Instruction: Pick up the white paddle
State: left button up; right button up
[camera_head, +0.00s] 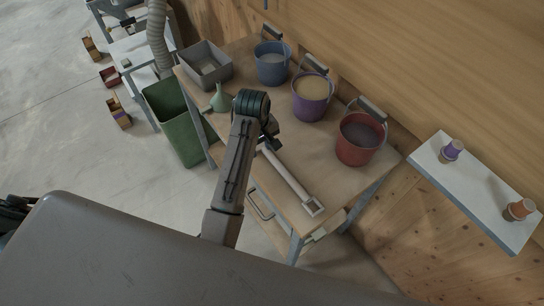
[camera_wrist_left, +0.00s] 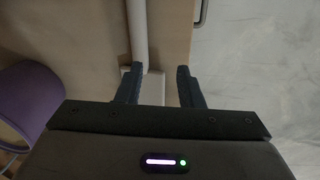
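The white paddle (camera_head: 288,178) lies on the wooden workbench (camera_head: 325,165), its square end near the bench's front right corner. My left gripper (camera_head: 268,140) is above the bench at the paddle's other end, partly hidden by my arm. In the left wrist view the gripper (camera_wrist_left: 158,78) is open, with its two fingers apart. The paddle's pale shaft (camera_wrist_left: 138,35) runs down toward the left finger, and a wider pale part shows between the fingers. I cannot tell how far below the fingertips it is. My right gripper is not in view.
Blue (camera_head: 271,68), purple (camera_head: 311,100) and red (camera_head: 359,141) buckets stand along the back of the bench. A grey tray (camera_head: 207,68) and a green funnel (camera_head: 219,101) are at its left. A green bin (camera_head: 178,130) stands on the floor beside it. A white shelf (camera_head: 470,190) is at right.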

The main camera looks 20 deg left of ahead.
pick_arm(q)
notch_tip(320, 180, up, 3)
jog(key=w+d, duration=0.2)
jog(key=n+p, duration=0.1)
jog(key=p, duration=0.1)
send_over(271, 155)
notch_tip(271, 155, down, 5)
jog(key=shift+s+f, duration=0.1)
jog(key=shift+s, duration=0.05)
jog(key=shift+f+p, duration=0.3)
notch_tip(271, 155, down, 4)
jog(key=shift+a+f+p, duration=0.1)
jog(key=shift+p, duration=0.85)
jog(key=shift+f, duration=0.2)
grip_shut()
jog(key=shift+w+r, duration=0.15)
jog(key=shift+w, duration=0.1)
